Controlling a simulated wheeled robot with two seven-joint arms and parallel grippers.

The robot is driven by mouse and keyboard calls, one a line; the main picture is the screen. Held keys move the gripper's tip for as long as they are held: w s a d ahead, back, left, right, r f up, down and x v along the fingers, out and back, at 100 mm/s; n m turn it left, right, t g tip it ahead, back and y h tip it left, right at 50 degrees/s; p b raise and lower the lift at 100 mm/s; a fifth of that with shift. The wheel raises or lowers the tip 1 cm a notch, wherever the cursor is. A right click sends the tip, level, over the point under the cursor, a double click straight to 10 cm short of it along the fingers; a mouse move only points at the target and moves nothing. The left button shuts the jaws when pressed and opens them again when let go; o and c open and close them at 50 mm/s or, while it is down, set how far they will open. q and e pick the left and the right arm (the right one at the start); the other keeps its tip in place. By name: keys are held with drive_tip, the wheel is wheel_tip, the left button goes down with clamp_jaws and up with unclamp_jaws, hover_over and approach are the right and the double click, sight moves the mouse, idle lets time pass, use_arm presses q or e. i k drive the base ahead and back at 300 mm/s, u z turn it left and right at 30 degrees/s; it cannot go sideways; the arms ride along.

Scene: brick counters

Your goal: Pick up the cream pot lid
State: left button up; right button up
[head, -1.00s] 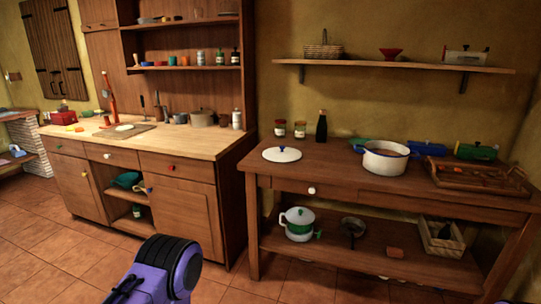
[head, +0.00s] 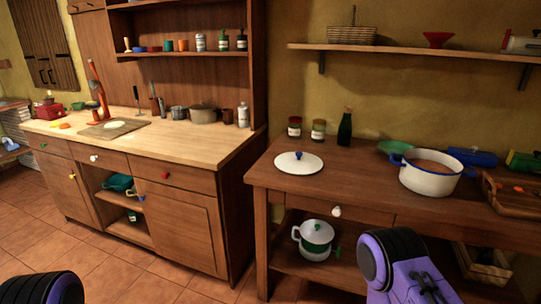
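The cream pot lid (head: 298,163) is a round, pale lid with a dark blue knob. It lies flat on the left part of the wooden table (head: 350,172). A white pot with a blue rim (head: 431,174) stands on the same table to the right, without a lid on it. Purple and black parts of my arms show at the bottom left and bottom right, below the table top and apart from the lid. Neither gripper's fingertips are in view.
Two jars (head: 318,130) and a dark green bottle (head: 345,128) stand behind the lid. A wooden tray (head: 512,197) is at the right. A lidded pot (head: 314,239) sits on the lower shelf. A wall shelf (head: 400,50) hangs above. The table in front of the lid is clear.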

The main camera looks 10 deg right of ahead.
sight(296, 163)
drive_tip(key=z, duration=0.35)
drive_tip(key=i, duration=0.85)
drive_tip(key=z, duration=0.55)
